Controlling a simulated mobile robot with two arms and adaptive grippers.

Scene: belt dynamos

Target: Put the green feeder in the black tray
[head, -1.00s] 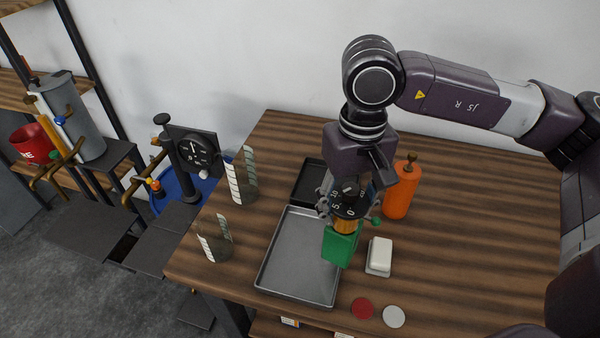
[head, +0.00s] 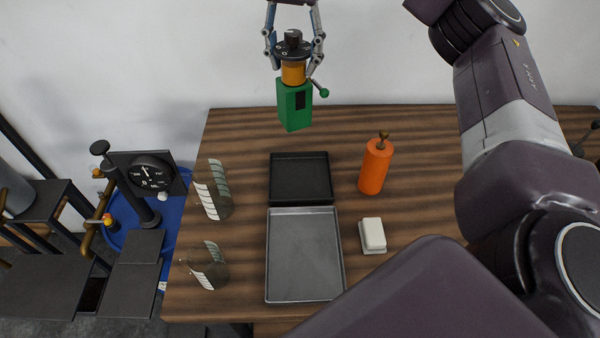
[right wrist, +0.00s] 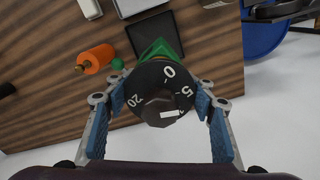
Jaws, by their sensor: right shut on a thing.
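The green feeder (head: 295,105) has a green boxy body, an orange band and a black numbered dial on top. My right gripper (head: 294,52) is shut on the feeder near its dial and holds it upright in the air, above the far edge of the table. In the right wrist view the dial (right wrist: 160,95) sits between the gripper's fingers and hides most of the green body. The black tray (head: 300,155) lies empty on the table, below the held feeder and nearer to me in the head view. My left gripper is not in view.
A grey metal tray (head: 304,297) lies just in front of the black tray. An orange bottle (head: 376,167) and a white block (head: 373,234) stand to the right. Two clear curved pieces with white marks (head: 213,190) stand to the left. A gauge stand (head: 150,175) is beside the table.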

